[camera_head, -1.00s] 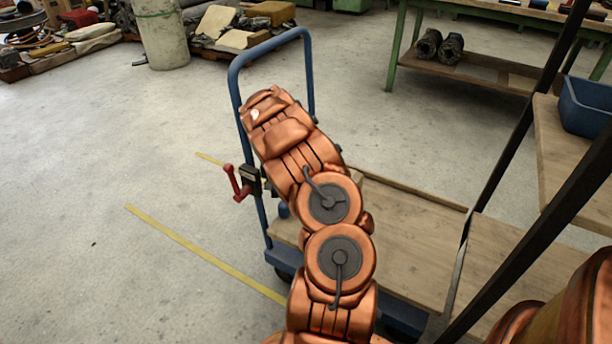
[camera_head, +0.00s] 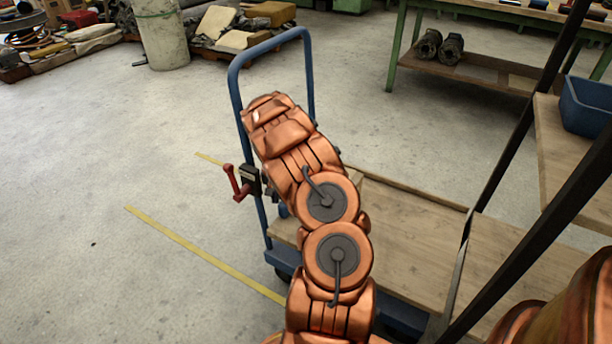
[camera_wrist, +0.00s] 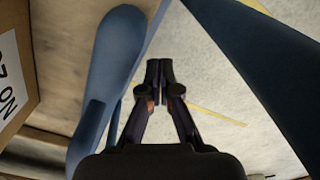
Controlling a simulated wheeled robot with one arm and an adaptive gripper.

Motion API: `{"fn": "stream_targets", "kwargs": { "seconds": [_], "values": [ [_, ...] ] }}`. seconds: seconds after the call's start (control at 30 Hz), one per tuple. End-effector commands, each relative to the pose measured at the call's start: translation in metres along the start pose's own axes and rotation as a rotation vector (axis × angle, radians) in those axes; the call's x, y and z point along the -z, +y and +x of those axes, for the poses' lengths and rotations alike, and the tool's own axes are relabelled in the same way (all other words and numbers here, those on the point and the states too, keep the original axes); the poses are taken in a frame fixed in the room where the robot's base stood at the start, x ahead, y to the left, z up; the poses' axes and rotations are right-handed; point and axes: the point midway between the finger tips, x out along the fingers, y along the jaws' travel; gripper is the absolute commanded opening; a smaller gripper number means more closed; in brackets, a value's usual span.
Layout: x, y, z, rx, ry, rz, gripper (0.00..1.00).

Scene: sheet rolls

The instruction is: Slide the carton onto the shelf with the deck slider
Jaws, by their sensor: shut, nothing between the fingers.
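The carton (camera_wrist: 18,85) shows at the left edge of the wrist view as a brown side with a white label and black print. In the head view my arm hides most or all of it. My gripper (camera_wrist: 160,66) is shut and empty, beside a blue bar of the cart handle; it is hidden in the head view. A cart with a blue handle (camera_head: 238,100) has a wooden deck (camera_head: 415,225). The shelf's lower board (camera_head: 525,265) lies against the deck's right side. A red lever (camera_head: 236,184) sits at the handle's left post. I cannot tell which part is the deck slider.
Dark shelf posts (camera_head: 520,130) rise at the right. A higher board (camera_head: 560,150) carries a blue bin (camera_head: 586,105). A green workbench (camera_head: 480,65) stands behind. The floor left of the cart is clear, with yellow lines (camera_head: 200,250).

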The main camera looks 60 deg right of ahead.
Motion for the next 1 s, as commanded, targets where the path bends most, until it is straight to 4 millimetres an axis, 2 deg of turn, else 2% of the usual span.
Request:
{"fn": "stream_targets", "kwargs": {
  "seconds": [0.27,1.0],
  "values": [
    [-0.002,0.004,-0.002,0.0,0.001,0.001,0.0],
    [-0.022,0.036,0.0,-0.002,-0.004,0.001,0.0]
  ]
}}
